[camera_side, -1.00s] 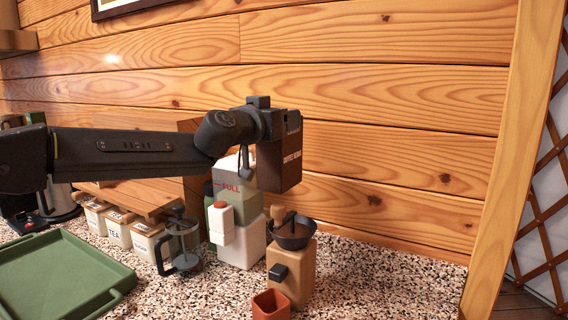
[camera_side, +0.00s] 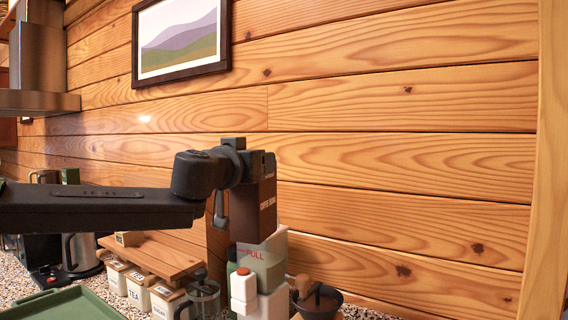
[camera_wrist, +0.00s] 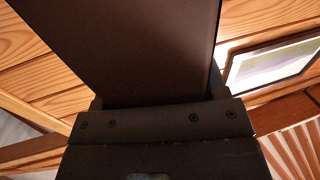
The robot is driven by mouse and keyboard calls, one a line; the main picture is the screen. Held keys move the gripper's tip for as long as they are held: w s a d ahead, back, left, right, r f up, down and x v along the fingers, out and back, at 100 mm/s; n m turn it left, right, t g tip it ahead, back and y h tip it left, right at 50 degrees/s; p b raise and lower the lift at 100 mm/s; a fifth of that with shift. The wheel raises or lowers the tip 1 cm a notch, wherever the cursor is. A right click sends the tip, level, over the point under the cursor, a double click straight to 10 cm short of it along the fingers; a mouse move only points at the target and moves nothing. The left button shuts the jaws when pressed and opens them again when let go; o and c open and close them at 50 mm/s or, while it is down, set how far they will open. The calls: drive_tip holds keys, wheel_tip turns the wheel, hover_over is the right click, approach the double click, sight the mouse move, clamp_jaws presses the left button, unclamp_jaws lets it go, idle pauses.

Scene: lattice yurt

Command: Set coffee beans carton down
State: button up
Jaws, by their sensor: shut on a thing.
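The coffee beans carton (camera_side: 257,213) is a tall dark brown box with pale lettering. In the side view it is upright in the air. My gripper (camera_side: 262,166) is shut on its upper part. The carton's lower end overlaps the white and grey-green container marked FULL (camera_side: 259,262) in the picture; I cannot tell whether they touch. In the wrist view the carton's broad brown face (camera_wrist: 120,50) fills the upper middle above the dark gripper body (camera_wrist: 155,122). The fingertips are hard to make out there.
Labelled canisters (camera_side: 140,288) sit by a wooden shelf (camera_side: 165,259). A green tray (camera_side: 62,306) lies front left. The plank wall (camera_side: 400,200) is behind.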

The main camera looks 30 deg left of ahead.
drive_tip(key=s+a+n+y, duration=0.1)
drive_tip(key=s+a+y, duration=0.15)
drive_tip(key=s, duration=0.25)
wheel_tip(320, 180, down, 25)
drive_tip(key=shift+w+a+g, duration=0.15)
drive_tip(key=shift+a+g, duration=0.15)
drive_tip(key=shift+g, duration=0.1)
drive_tip(key=shift+f, duration=0.1)
wheel_tip(320, 180, down, 8)
idle(0.3)
drive_tip(key=shift+f, duration=0.3)
idle(0.5)
drive_tip(key=o, duration=1.3)
drive_tip(key=shift+f, duration=0.1)
